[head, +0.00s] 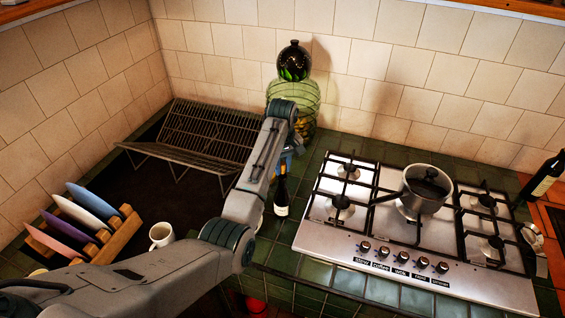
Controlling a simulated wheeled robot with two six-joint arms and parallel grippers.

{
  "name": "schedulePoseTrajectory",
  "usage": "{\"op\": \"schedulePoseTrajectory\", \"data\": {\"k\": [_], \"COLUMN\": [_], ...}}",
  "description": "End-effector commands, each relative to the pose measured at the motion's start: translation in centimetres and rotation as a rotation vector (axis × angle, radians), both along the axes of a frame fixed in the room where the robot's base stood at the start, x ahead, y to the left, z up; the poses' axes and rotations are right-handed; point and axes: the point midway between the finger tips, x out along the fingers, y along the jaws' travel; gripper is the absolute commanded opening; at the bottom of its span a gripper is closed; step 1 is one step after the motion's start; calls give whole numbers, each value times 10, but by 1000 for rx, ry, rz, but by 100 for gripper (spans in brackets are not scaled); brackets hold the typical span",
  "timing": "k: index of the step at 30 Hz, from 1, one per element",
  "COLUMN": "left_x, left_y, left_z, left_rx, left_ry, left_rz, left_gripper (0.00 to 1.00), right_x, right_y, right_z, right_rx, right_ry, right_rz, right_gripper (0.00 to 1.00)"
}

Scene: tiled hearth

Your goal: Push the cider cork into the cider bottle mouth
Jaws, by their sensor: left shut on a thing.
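A dark bottle with a pale label (281,198), which looks like the cider bottle, stands upright on the green tiles by the hob's left edge. My left arm reaches over from the lower left. My left gripper (288,158) points down at the top of this bottle, mostly hidden behind my wrist. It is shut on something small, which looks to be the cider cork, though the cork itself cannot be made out. The bottle mouth is hidden by the gripper, so I cannot tell whether cork and mouth touch. My right gripper is not in view.
A steel hob (330,237) with a saucepan (427,190) is to the right. A large green glass jar (306,104) stands behind my wrist. A wire rack (205,135), plate rack (122,236) and white mug (161,235) are left. Another dark bottle (544,178) stands far right.

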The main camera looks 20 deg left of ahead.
Motion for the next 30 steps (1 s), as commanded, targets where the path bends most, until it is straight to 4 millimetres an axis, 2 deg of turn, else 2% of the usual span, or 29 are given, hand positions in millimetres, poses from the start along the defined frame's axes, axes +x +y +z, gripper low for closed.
{"op": "schedulePoseTrajectory", "data": {"k": [30], "left_x": [0], "left_y": [0], "left_z": [-15], "left_rx": [1], "left_ry": [-1], "left_rz": [0], "left_gripper": [0], "right_x": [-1], "right_y": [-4], "right_z": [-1], "right_rx": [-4], "right_ry": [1], "right_rz": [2], "right_gripper": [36]}}
